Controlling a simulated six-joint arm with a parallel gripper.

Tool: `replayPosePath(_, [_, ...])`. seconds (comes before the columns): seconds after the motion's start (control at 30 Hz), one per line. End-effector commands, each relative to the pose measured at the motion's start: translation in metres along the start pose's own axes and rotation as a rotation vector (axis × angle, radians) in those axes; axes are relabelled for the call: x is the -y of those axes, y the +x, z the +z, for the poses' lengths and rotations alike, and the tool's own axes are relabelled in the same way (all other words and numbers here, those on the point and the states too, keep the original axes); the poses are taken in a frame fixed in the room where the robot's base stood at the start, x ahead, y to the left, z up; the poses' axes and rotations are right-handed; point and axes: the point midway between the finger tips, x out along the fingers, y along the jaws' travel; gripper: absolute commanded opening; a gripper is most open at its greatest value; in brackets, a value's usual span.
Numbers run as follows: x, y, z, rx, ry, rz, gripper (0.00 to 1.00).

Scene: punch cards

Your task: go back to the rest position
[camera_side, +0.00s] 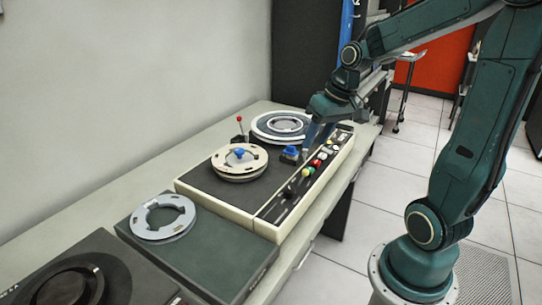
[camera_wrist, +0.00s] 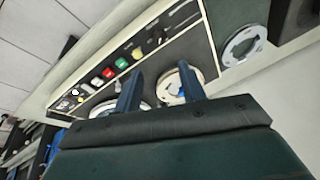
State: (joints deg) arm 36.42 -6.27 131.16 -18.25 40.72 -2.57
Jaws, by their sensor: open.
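My gripper (camera_side: 314,138) hangs over the control panel of the cream-edged machine (camera_side: 222,197), near a blue knob (camera_side: 290,152) and a row of coloured buttons (camera_side: 318,163). In the wrist view my gripper (camera_wrist: 161,80) has its two dark blue fingers spread apart, with nothing seen between them but the machine below. In the side view I cannot tell whether the fingertips touch the panel.
The machine carries a cream reel (camera_side: 225,162) with a blue hub, a white-rimmed reel (camera_side: 281,127) and a red-tipped lever (camera_side: 239,121). A grey ring (camera_side: 146,222) lies on a dark green box (camera_side: 212,252) in front. A wall runs behind the bench.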

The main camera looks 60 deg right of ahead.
Motion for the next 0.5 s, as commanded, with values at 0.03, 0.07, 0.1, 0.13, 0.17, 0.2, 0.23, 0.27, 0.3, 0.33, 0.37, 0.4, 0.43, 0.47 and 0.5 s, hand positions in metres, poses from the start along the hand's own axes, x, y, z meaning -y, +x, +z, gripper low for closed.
replayPosePath(0.03, [0.013, -0.008, 0.005, -0.012, -0.036, 0.008, 0.41])
replayPosePath(0.07, [0.019, -0.011, 0.008, -0.016, -0.051, 0.014, 0.41])
replayPosePath(0.1, [0.026, -0.016, 0.013, -0.020, -0.072, 0.019, 0.41])
replayPosePath(0.13, [0.032, -0.020, 0.017, -0.026, -0.086, 0.025, 0.41])
replayPosePath(0.17, [0.037, -0.023, 0.020, -0.032, -0.101, 0.028, 0.41])
replayPosePath(0.2, [0.043, -0.028, 0.026, -0.039, -0.121, 0.033, 0.41])
replayPosePath(0.23, [0.048, -0.031, 0.030, -0.043, -0.135, 0.037, 0.41])
replayPosePath(0.27, [0.053, -0.034, 0.034, -0.050, -0.149, 0.039, 0.41])
replayPosePath(0.3, [0.058, -0.039, 0.040, -0.059, -0.167, 0.043, 0.41])
replayPosePath(0.33, [0.062, -0.042, 0.044, -0.065, -0.181, 0.045, 0.41])
replayPosePath(0.37, [0.066, -0.045, 0.049, -0.070, -0.195, 0.047, 0.41])
replayPosePath(0.4, [0.071, -0.049, 0.055, -0.080, -0.212, 0.049, 0.41])
replayPosePath(0.43, [0.074, -0.052, 0.060, -0.087, -0.225, 0.050, 0.41])
replayPosePath(0.47, [0.077, -0.055, 0.065, -0.094, -0.237, 0.051, 0.41])
replayPosePath(0.5, [0.081, -0.059, 0.071, -0.103, -0.255, 0.051, 0.41])
